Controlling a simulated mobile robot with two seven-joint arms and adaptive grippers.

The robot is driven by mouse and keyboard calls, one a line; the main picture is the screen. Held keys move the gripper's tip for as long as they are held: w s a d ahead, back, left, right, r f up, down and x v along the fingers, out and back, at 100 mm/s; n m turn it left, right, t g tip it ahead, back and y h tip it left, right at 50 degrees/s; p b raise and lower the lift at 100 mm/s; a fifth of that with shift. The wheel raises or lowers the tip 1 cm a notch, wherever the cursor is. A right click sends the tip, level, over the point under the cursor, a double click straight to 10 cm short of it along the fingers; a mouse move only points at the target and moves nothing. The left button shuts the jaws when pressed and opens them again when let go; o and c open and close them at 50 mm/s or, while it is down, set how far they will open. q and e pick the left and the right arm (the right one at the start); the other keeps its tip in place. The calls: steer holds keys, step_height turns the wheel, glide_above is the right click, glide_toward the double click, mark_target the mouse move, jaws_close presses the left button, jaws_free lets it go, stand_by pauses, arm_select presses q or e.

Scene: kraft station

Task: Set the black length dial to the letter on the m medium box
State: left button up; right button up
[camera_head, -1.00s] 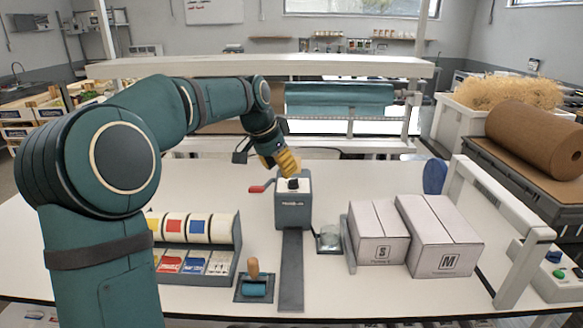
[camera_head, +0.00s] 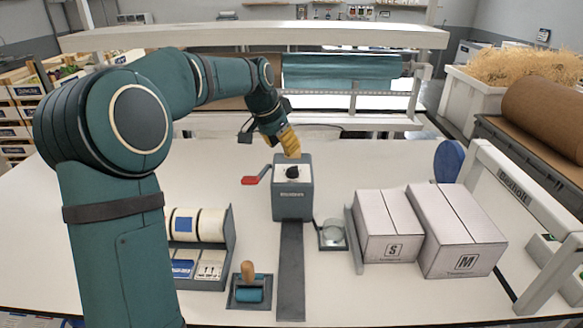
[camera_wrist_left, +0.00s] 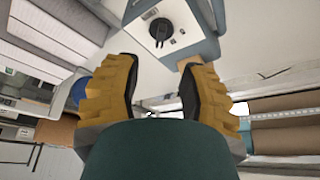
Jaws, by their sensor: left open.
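The black length dial (camera_head: 293,172) sits on the pale top face of a grey dispenser (camera_head: 293,202) with a red side lever. In the left wrist view the dial (camera_wrist_left: 160,28) is a black knob on a white plate; its letter marks are too small to read. My left gripper (camera_head: 293,154), with yellow fingers, is just behind and above the dial. In the wrist view its fingers (camera_wrist_left: 158,68) are apart with nothing between them, and the dial lies beyond the tips. The medium box (camera_head: 455,235) at the right bears an "M" label. My right gripper is not in view.
A smaller box marked "S" (camera_head: 388,228) stands left of the medium box. A rack of rolls (camera_head: 226,262), a blue roller with a wooden handle (camera_head: 249,284) and a small glass dish (camera_head: 333,234) stand near the dispenser. The table behind the boxes is mostly clear.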

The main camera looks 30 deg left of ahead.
mark_target(292, 167)
arm_select(q)
steer(key=b+x, duration=0.1)
steer(key=x, duration=0.8)
steer(key=shift+a+f, duration=0.1)
jaws_close()
